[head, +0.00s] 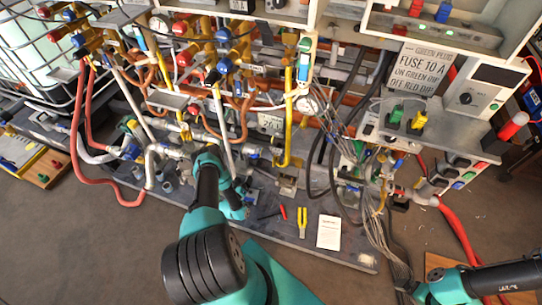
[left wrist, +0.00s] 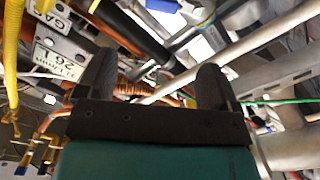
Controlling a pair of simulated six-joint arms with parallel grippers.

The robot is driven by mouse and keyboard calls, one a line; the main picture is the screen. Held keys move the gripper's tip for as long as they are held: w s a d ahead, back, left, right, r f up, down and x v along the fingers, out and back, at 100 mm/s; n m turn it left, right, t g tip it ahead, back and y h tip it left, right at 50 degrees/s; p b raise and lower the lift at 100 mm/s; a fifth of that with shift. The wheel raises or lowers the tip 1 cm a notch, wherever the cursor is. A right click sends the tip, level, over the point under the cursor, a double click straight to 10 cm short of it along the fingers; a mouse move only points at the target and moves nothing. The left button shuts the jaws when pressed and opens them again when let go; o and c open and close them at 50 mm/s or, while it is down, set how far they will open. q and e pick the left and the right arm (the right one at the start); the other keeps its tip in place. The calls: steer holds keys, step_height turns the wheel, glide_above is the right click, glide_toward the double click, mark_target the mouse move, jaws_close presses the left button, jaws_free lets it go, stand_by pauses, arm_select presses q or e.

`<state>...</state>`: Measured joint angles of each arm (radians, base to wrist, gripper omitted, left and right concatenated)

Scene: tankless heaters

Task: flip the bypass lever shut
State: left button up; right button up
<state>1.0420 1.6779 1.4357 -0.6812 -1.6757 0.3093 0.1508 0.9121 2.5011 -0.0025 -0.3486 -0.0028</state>
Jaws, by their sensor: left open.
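Several coloured valve handles and levers show on the pipework, and I cannot tell which one is the bypass lever. Among them are a blue handle (head: 251,153) near my left arm, a yellow lever (head: 184,130) and a green-and-yellow valve (head: 130,126). My left gripper shows in the left wrist view (left wrist: 154,80) with its two dark fingers apart. A pale pipe and an orange braided hose pass beyond the gap between them. Nothing is seen held. In the head view my left arm reaches in among the lower pipes, and its fingertips are hard to make out.
A grey base board holds a red marker (head: 283,212), a yellow tool (head: 302,222) and a white card (head: 328,232). A grey control box (head: 470,90) and loose cables (head: 375,215) stand to the right. Red hoses run at left. Bare floor lies in front.

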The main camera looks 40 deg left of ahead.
mark_target(254, 156)
arm_select(q)
steer(key=shift+s+a, duration=0.1)
steer(key=shift+s, duration=0.05)
steer(key=x, duration=1.7)
steer(key=shift+w, duration=0.25)
steer(key=shift+c, duration=0.4)
steer(key=shift+a, duration=0.1)
steer(key=c, duration=1.2)
steer(key=shift+s, duration=0.1)
